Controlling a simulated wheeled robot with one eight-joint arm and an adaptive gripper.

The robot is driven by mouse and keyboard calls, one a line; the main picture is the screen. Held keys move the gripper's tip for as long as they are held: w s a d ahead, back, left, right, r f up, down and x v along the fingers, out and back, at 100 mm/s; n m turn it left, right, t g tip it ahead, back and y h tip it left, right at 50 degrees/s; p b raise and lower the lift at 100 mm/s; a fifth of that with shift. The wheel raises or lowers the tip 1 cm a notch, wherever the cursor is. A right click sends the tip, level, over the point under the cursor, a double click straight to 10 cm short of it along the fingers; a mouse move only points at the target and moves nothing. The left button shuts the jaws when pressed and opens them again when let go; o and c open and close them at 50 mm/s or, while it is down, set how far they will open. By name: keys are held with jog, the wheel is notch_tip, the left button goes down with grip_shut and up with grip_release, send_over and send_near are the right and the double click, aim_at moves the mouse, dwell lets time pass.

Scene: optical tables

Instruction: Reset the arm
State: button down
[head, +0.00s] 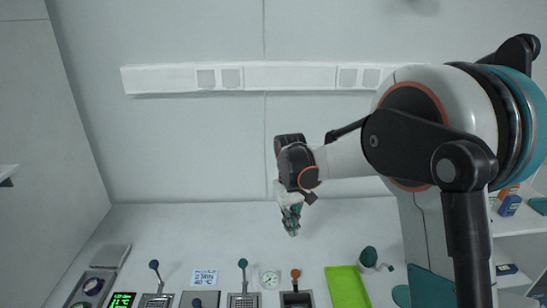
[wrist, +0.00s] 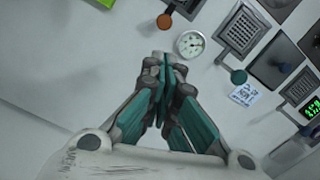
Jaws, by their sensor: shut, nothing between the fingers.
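My arm reaches in from the right in the head view, and my gripper (head: 291,222) hangs pointing down over the back part of the white table. In the wrist view my gripper (wrist: 166,68) has its teal fingers together at the tips, with nothing between them. The gripper looks clear of the instruments in the head view. How high it is above the table I cannot tell.
A socket rail (head: 270,77) runs along the wall behind.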

jog(key=s+d+r+m+t+b, duration=0.1)
jog(key=s+d+r+t, duration=0.1)
jog(key=s+d+r, duration=0.4)
jog(key=s+d+r+m+t+b, duration=0.1)
jog(key=s+d+r+t+b, duration=0.1)
jog(key=s+r, duration=0.35)
jog(key=s+d+f+m+t+b, duration=0.1)
jog(key=s+d+f+t, duration=0.1)
jog(key=s, duration=0.6)
jog(key=s+d+f+m+t+b, duration=0.1)
jog(key=s+d+f+t, duration=0.1)
jog(key=s, duration=0.5)
jog(key=shift+s+f, duration=0.35)
jog(key=shift+f, duration=0.05)
dwell(0.5)
